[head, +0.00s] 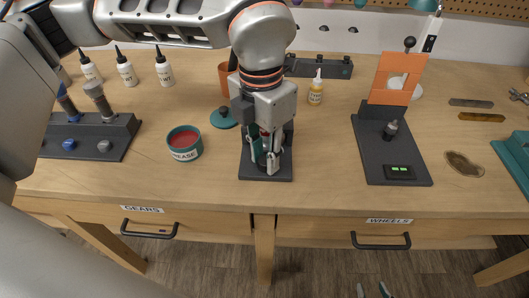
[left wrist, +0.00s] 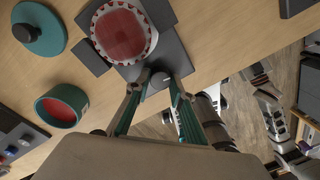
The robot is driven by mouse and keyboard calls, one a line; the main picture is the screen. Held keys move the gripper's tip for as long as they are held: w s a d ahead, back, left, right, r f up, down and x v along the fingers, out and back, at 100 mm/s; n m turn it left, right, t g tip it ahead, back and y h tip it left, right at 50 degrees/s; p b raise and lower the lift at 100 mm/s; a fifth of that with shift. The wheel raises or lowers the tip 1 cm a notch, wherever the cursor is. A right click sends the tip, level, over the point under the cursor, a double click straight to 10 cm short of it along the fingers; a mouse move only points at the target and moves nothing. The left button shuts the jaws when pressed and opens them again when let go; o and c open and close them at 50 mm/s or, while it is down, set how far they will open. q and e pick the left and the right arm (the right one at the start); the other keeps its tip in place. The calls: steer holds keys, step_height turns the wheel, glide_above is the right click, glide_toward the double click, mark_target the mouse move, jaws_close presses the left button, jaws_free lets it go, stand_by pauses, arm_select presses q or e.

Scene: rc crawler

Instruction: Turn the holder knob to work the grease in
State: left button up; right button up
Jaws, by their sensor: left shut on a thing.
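The grease holder has a dark square base (head: 265,174), partly hidden under my left gripper in the head view. In the left wrist view, a toothed gear with red grease (left wrist: 122,33) sits on it. The small grey holder knob (left wrist: 160,80) is at its near edge. My left gripper (left wrist: 160,84) is shut on this knob, with a fingertip on either side. In the head view, my left gripper (head: 265,165) points down at the holder. My right gripper (head: 373,290) shows only its two tips at the bottom edge, apart and empty, in front of the table.
An open grease tin (head: 185,143) stands left of the holder, with its teal lid (head: 224,118) behind. A dark stand with an orange panel (head: 403,65) is on the right. Several white bottles (head: 126,68) stand at back left. Bare tabletop lies between holder and stand.

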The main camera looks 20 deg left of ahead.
mark_target(263, 158)
arm_select(q)
steer(key=shift+m, duration=1)
steer(key=o, duration=1.1)
step_height(263, 158, up, 12)
steer(key=shift+w+a, duration=0.15)
steer(key=shift+a, duration=0.05)
